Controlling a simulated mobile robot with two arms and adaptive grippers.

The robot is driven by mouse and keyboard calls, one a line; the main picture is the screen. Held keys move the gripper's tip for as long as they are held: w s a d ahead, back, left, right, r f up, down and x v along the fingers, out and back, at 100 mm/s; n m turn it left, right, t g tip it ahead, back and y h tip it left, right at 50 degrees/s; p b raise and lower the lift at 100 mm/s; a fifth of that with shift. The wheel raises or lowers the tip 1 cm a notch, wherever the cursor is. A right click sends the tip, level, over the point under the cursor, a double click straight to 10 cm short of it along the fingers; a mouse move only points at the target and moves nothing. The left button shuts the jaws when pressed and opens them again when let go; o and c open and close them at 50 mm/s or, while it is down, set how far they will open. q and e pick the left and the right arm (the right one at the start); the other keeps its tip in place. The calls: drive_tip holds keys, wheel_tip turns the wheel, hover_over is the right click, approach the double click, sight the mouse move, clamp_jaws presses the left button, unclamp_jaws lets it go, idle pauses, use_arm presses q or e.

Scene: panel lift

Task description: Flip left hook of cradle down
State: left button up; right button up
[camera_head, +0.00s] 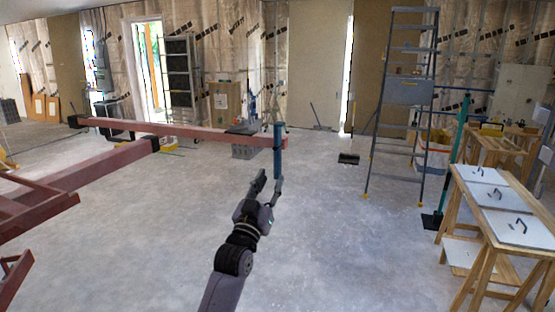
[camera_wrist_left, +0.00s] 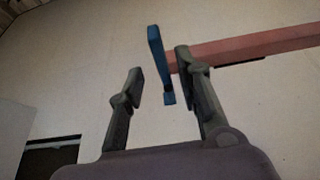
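The cradle is a dark red lift frame at the left of the head view; its long red bar (camera_head: 190,131) reaches to the middle. A blue hook (camera_head: 278,152) stands upright at the bar's right end, sticking up above and down below it. My left gripper (camera_head: 270,177) is open and empty, just below the hook in the head view. In the left wrist view the hook (camera_wrist_left: 155,45) shows between the two open fingers, nearer the right one; I cannot tell whether they touch. The red bar (camera_wrist_left: 260,48) comes in from the right, partly behind that finger. My right gripper is not in view.
A stepladder (camera_head: 400,100) stands at the back right. A wooden table with white panels (camera_head: 520,229) is at the right. A grey crate (camera_head: 244,151) sits on the floor behind the bar. The concrete floor around my left arm is clear.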

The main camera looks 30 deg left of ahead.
sight(276, 169)
use_arm(q)
drive_tip(key=p+x, duration=0.1)
drive_tip(key=x, duration=0.4)
drive_tip(key=shift+w+r, duration=0.1)
drive_tip(key=shift+w, duration=0.25)
drive_tip(key=shift+w+a+r+p, duration=0.15)
drive_tip(key=shift+w+p, duration=0.2)
drive_tip(key=shift+w, duration=0.1)
drive_tip(key=shift+c, duration=0.2)
clamp_jaws()
